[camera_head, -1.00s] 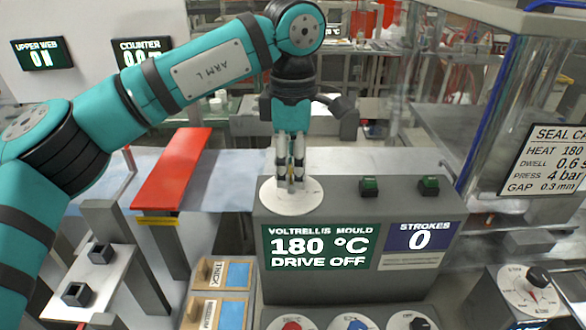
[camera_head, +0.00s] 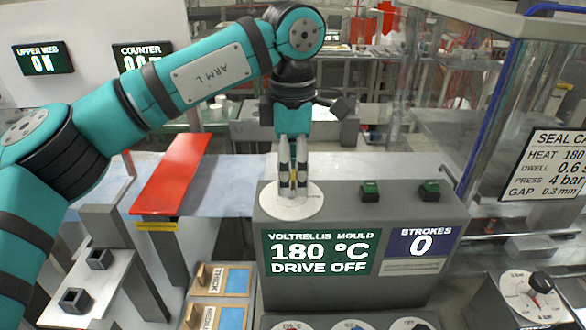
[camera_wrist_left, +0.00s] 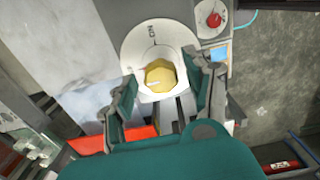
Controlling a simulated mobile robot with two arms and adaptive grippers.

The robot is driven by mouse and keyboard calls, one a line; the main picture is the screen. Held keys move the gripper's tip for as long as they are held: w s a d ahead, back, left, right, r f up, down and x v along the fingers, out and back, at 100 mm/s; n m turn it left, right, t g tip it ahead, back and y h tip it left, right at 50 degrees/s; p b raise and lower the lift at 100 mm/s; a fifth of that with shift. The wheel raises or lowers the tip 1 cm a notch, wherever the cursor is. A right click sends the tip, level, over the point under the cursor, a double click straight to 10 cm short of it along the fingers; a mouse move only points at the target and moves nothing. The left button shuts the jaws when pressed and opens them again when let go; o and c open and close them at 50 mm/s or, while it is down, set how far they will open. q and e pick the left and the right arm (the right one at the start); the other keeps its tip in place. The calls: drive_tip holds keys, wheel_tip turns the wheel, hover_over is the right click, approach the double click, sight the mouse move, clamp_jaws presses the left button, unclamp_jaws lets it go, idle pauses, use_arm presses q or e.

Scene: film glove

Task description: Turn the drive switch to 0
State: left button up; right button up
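The drive switch is a yellow knob (camera_wrist_left: 160,76) on a round white dial plate (camera_head: 287,208), on top of the grey console at its left end. In the left wrist view, "ON" is printed on the plate (camera_wrist_left: 146,42) and a pale mark on the knob points left. My left gripper (camera_head: 293,187) points straight down over the plate. Its fingers stand on either side of the knob, with narrow gaps visible in the wrist view, so it looks open around it. In the head view the fingers mostly hide the knob. The console display (camera_head: 321,249) reads "DRIVE OFF". My right gripper is out of view.
Two green buttons (camera_head: 369,191) (camera_head: 430,189) sit on the console top, right of the dial. A red bar (camera_head: 170,175) lies left of my gripper. A clear-walled enclosure (camera_head: 480,110) stands at the right. Another dial (camera_head: 536,290) is at the lower right.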

sight(292, 174)
use_arm(q)
wheel_tip(292, 174, up, 12)
idle(0.7)
